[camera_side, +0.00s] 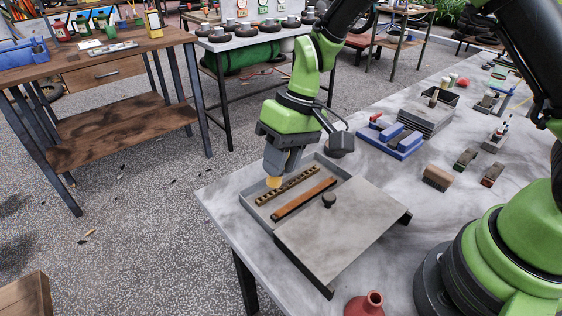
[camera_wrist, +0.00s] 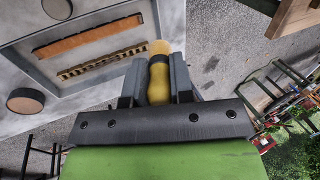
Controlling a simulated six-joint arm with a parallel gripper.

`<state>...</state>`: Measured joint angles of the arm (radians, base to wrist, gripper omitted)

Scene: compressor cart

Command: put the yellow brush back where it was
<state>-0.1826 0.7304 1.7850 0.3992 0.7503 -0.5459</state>
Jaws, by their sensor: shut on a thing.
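My gripper (camera_side: 276,168) is shut on the yellow brush, above the left corner of a shallow grey box. The brush (camera_wrist: 158,82) stands between the two fingers in the wrist view, with a dark band and a pale yellow tip. In the side view only its yellow end (camera_side: 273,182) shows below the fingers. The box (camera_side: 345,187) is partly open. Inside lie an orange-brown bar (camera_side: 304,199) and a dark strip with a row of yellowish marks (camera_side: 288,193). I cannot tell whether the brush touches the box.
A blue tray (camera_side: 392,138), a wooden brush (camera_side: 437,177) and a red flask (camera_side: 365,304) stand on the marble table. Bare tabletop lies right of the lid.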

